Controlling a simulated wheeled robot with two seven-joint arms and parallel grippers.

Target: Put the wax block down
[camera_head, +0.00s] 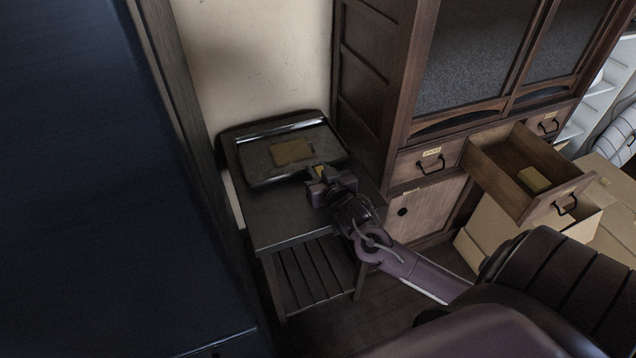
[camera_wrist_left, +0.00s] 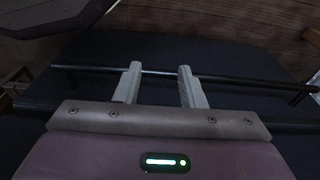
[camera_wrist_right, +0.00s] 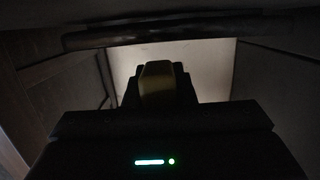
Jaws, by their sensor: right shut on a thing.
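My right gripper (camera_head: 320,180) is shut on a yellowish wax block (camera_head: 319,171). The block also shows between the fingers in the right wrist view (camera_wrist_right: 157,82), which is dark. The gripper is at the front edge of a dark tray (camera_head: 252,167) on a small side table; I cannot tell whether the block touches anything below. A flat tan patch (camera_head: 292,152) lies in the tray, just beyond the gripper. My left gripper (camera_wrist_left: 158,87) is open and empty in the left wrist view; it does not show in the head view.
A similar yellow block (camera_head: 534,179) lies in an open drawer (camera_head: 489,177) of the wooden cabinet. The cabinet side rises right of the side table (camera_head: 275,225), and a wall stands behind. A large dark blue surface (camera_head: 80,200) fills the left. Cardboard boxes (camera_head: 485,232) stand below the drawer.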

